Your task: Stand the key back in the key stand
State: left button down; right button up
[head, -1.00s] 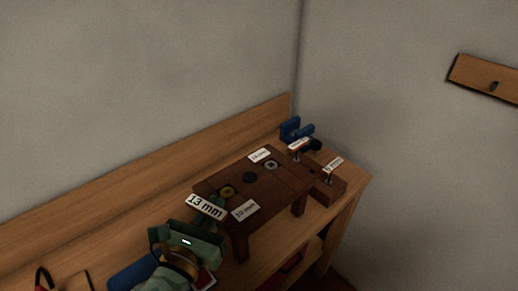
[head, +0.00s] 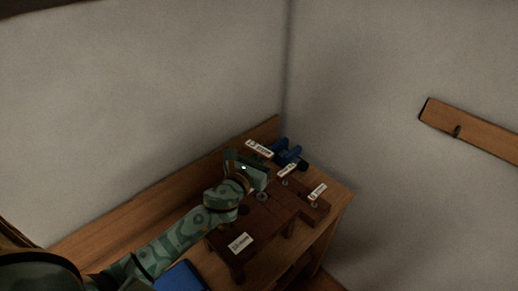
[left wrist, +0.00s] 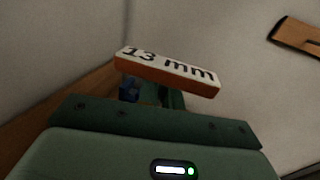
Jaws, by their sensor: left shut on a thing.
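The key with a white "13 mm" tag (head: 259,149) is held up by my left gripper (head: 262,171), above the back edge of the dark wooden bench piece (head: 262,222). The tag also shows large and tilted in the left wrist view (left wrist: 168,68), just past the shut jaws; the key's shaft is mostly hidden. A low dark block (head: 316,211), apparently the key stand, is at the right end, to the right of my gripper. Two tagged keys stand there, one with a tag at the back (head: 287,170) and one at the right (head: 318,191). My right gripper is not in view.
A blue vise-like object (head: 287,153) stands in the back corner, close behind the keys. A pale tag (head: 240,243) lies on the bench piece's near end. A wooden backboard (head: 130,220) runs along the wall. My left forearm covers part of the bench piece.

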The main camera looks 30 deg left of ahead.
pick_arm(q)
jog(key=shift+w+d+f, duration=0.15)
jog(key=shift+f, duration=0.45)
jog(key=shift+d+f+h, duration=0.15)
jog(key=shift+f+h, duration=0.05)
jog(key=shift+h, duration=0.1)
jog(key=shift+d+m, duration=0.15)
jog(key=shift+m, duration=0.25)
jog(key=shift+r, duration=0.1)
notch_tip(320, 180, down, 6)
jog(key=b, duration=0.5)
jog(key=shift+b, duration=0.3)
dwell(0.5)
